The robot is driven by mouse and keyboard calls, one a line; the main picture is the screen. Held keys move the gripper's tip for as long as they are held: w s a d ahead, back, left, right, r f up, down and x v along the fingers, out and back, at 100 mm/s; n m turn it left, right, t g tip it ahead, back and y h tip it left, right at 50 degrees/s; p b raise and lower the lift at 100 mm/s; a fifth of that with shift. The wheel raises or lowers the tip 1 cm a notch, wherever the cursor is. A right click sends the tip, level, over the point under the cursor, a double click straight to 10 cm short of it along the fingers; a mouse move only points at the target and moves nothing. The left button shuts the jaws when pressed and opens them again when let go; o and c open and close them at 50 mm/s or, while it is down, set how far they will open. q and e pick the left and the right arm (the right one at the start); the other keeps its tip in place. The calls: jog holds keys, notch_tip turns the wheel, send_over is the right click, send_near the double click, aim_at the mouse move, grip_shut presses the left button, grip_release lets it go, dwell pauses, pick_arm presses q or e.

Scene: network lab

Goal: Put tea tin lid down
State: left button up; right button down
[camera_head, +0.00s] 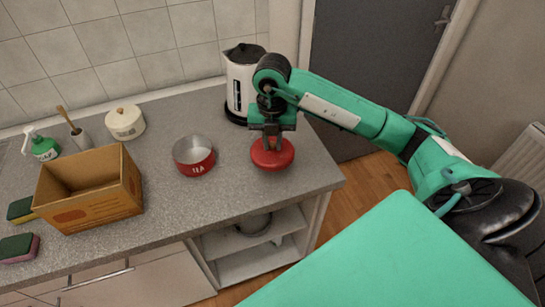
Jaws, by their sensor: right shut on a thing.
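The red tea tin lid (272,154) is at the right part of the grey counter (235,205). My right gripper (271,140) points down and is shut on the top of the lid. I cannot tell whether the lid touches the counter or is just above it. The open tea tin (195,163), red with white "TEA" lettering and a bare metal inside, stands on the counter to the left of the lid. My left gripper is not in view.
A white and black kettle (240,82) stands behind my right gripper. A cardboard box (90,195), a cream lidded pot (125,122), a soap bottle (42,147), a brush holder (78,139) and sponges (18,247) are on the left. Counter in front of the tin is clear.

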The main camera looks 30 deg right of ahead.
aim_at(272, 144)
notch_tip(272, 144, down, 7)
jog(key=shift+r+p, duration=0.1)
jog(key=shift+p, duration=0.5)
jog(key=shift+f, duration=0.3)
jog(key=c, duration=1.3)
grip_release()
jog(key=shift+r, duration=0.15)
notch_tip(272, 144, up, 10)
jog(key=shift+r+b, duration=0.1)
jog(key=shift+b, duration=1.15)
jog(key=shift+r, duration=0.95)
jog(key=shift+f, duration=0.1)
